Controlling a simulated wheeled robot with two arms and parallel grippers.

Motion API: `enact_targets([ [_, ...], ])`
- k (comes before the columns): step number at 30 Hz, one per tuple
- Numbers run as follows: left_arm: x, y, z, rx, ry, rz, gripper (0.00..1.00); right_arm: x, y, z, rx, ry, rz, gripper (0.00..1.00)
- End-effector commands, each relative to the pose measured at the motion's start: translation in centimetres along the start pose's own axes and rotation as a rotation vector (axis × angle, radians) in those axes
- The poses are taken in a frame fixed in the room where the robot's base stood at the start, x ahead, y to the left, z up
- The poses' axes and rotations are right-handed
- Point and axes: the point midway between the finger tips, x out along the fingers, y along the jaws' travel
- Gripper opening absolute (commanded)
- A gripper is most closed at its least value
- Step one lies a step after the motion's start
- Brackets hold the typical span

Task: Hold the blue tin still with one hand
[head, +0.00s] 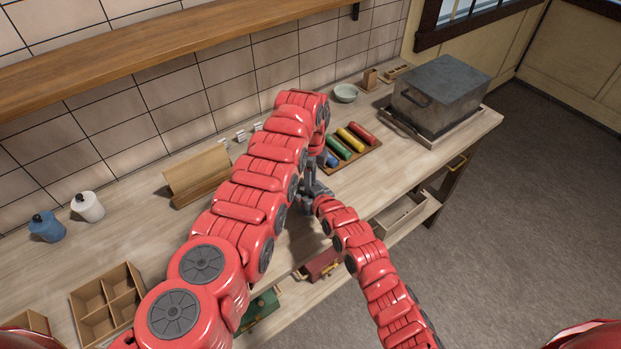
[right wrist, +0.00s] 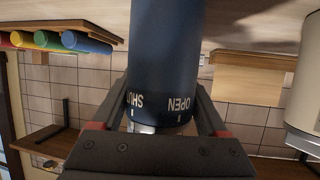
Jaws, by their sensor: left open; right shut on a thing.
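The blue tin (right wrist: 165,55) is a dark blue cylinder marked SHUT and OPEN in the right wrist view, where it looks upside down. My right gripper (right wrist: 165,122) is shut on it, a finger on each side, near a pale metal band. The tin's far end runs out of frame, so I cannot tell whether it rests on anything. In the head view my right gripper (head: 316,193) is small and partly covered. My left gripper (head: 309,172) points down close to it, open, mostly behind my left arm. The tin can hardly be made out there.
A wooden tray (head: 366,152) of coloured rollers lies right of the grippers. A large grey metal box (head: 440,92) stands at the bench's right end. A wooden stand (head: 197,173), a white jar (head: 88,206), a blue-grey jar (head: 46,226) and a divided box (head: 105,302) are left.

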Motion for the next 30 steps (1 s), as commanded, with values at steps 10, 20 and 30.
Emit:
enact_targets([
  [10,-3.1,-0.1,0.1,-0.001,0.0,-0.004,0.44,0.0,-0.1,0.0,0.0,0.0,-0.001,0.06],
  [20,-10.3,-0.1,0.1,-0.001,-0.001,-0.002,0.44,0.0,-0.1,0.0,0.0,0.0,-0.001,0.06],
  [30,-12.1,0.0,0.0,-0.001,0.0,0.0,0.44,0.0,-0.1,0.0,0.0,0.001,-0.001,0.06],
])
